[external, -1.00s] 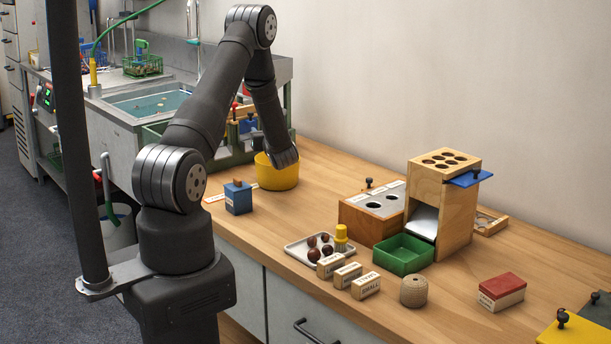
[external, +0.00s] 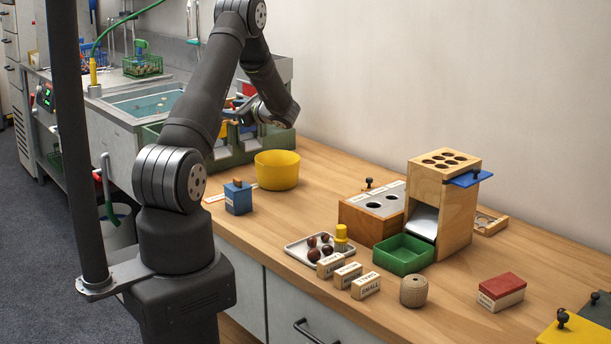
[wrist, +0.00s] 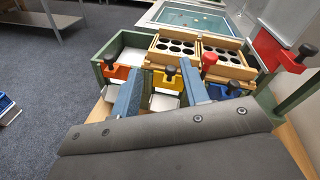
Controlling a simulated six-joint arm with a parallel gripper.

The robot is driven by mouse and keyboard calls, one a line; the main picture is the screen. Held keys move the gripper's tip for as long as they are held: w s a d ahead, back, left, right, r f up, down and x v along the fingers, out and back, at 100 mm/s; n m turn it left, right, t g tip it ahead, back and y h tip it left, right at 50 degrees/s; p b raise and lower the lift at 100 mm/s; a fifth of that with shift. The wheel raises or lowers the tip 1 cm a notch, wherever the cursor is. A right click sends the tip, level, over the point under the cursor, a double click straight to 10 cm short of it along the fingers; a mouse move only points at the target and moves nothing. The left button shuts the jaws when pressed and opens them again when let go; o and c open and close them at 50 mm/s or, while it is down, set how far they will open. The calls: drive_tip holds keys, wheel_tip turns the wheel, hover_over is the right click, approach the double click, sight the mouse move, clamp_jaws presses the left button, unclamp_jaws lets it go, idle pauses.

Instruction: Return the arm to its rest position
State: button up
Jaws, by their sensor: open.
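My arm reaches up from its base and bends down over the back of the bench. Its end with my gripper (external: 238,112) is raised behind and above the yellow bowl (external: 277,170), in front of the green sorting frame (external: 228,159). In the wrist view the two blue-grey fingers of my gripper (wrist: 161,88) stand apart, with nothing held between them. They point toward the green frame (wrist: 103,74) and its wooden hole racks (wrist: 172,48). Whether the fingers touch the frame cannot be told.
A blue box (external: 238,199) stands near my base. A tray (external: 300,251) with chestnuts, small labelled blocks (external: 347,275), a green bin (external: 403,255) and a wooden dispenser (external: 456,215) stand to the right. The sink (external: 150,104) is behind left.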

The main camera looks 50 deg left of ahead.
drive_tip(key=shift+s+a+r+n+g+h, duration=0.3)
drive_tip(key=shift+a+r+n+h, duration=0.1)
drive_tip(key=shift+n, duration=0.2)
drive_tip(key=shift+f, duration=0.1)
drive_tip(key=shift+c, duration=0.7)
drive_tip(key=shift+w+d+f+m+t+y, duration=0.15)
drive_tip(key=shift+w+d+f+m+t, duration=0.1)
drive_tip(key=shift+w+d+f+m, duration=0.3)
drive_tip(key=shift+w+d+f+m+t+y, duration=0.15)
drive_tip(key=shift+w+d+f+m+t, duration=0.15)
drive_tip(key=shift+w+f, duration=0.35)
drive_tip(key=c, duration=0.7)
drive_tip(key=w+d+f+m+t, duration=0.1)
drive_tip(key=w+d+f+m, duration=0.1)
drive_tip(key=w+d+f+m+t, duration=0.2)
drive_tip(key=w+f, duration=0.1)
drive_tip(key=w+d+f+m+t, duration=0.2)
drive_tip(key=w+m, duration=0.1)
drive_tip(key=shift+f+y, duration=0.25)
drive_tip(key=shift+y, duration=0.15)
clamp_jaws()
drive_tip(key=w+a+r, duration=0.2)
drive_tip(key=a, duration=1)
drive_tip(key=shift+w+a, duration=0.15)
